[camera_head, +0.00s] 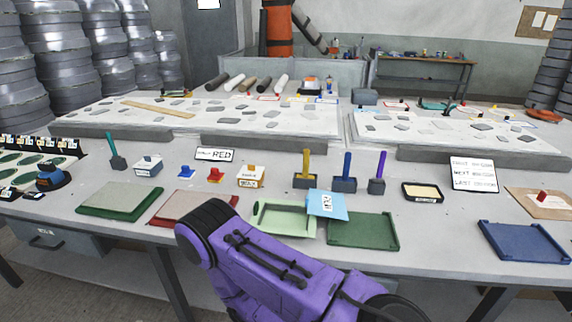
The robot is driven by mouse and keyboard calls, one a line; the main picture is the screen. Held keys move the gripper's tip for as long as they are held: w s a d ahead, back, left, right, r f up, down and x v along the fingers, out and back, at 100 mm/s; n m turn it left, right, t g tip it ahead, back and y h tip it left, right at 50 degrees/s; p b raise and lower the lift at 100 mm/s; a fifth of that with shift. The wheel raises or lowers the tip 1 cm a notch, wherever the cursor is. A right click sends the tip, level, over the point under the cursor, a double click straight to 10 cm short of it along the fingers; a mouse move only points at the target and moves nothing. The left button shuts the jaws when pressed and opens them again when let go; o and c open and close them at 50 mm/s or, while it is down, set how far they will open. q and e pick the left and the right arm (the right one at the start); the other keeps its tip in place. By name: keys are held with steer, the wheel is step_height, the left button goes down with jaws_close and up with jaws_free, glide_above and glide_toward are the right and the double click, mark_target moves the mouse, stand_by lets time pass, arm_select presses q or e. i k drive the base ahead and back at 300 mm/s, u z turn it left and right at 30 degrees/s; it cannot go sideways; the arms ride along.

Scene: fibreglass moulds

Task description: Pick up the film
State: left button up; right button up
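A light-blue sheet (336,207) with a white label, which looks like the film, is on the table. It lies tilted across the right end of a pale green tray (270,219) and reaches towards the dark green tray (362,232). The writing on its label is too small to read. A purple arm of mine crosses the bottom middle, in front of the pale green tray's lower edge. Neither of my grippers shows in this view.
Left of the pale green tray are a red tray (186,208) and a green tray (118,201); a blue tray (524,242) lies far right. Behind stand handled tools (303,170), small blocks and a RED sign (214,154). Bare tabletop shows between dark green and blue trays.

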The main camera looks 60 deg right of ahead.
mark_target(319, 203)
steer(key=i, duration=1.4)
steer(key=z, duration=1.55)
